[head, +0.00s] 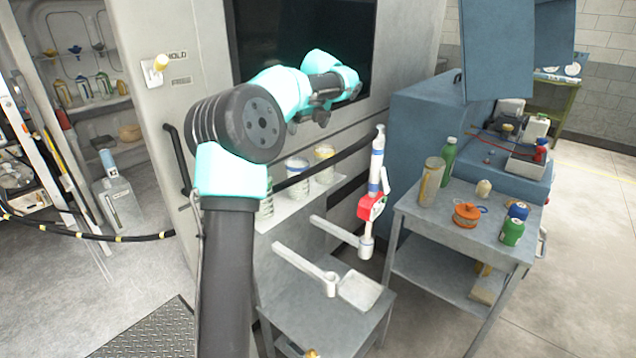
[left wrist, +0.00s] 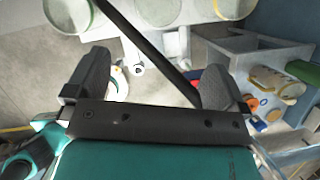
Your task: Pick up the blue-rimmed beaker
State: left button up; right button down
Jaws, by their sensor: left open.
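Several white beakers stand in a row on a ledge at the front of the big grey machine. The middle beaker (head: 297,175) seems to have a bluish rim, though this is small and hard to tell. The beaker to its right (head: 324,163) has a yellow band, and the left one (head: 266,200) shows green and is partly hidden by my left arm. In the left wrist view the gripper (left wrist: 150,66) is open and empty, with beaker tops at the upper edge. My right gripper is not in view.
A ledge (head: 285,208) carries the beakers. A dark handrail (head: 350,150) runs close by. White arms and a red-and-white tool (head: 372,207) stick out below and to the right. A grey cart (head: 440,225) with bottles stands at right.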

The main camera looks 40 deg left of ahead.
pick_arm(q)
jog(key=shift+s+a+f, duration=0.1)
send_near(297, 163)
notch_tip(297, 163, down, 3)
jog(key=s+d, duration=0.1)
jog(key=s, duration=0.1)
jog(key=shift+d+r, duration=0.2)
dwell(0.4)
jog(key=shift+x, duration=2.6)
jog(key=shift+a, duration=0.15)
jog(key=shift+r, duration=0.1)
jog(key=shift+c, duration=0.2)
jog(key=c, duration=1)
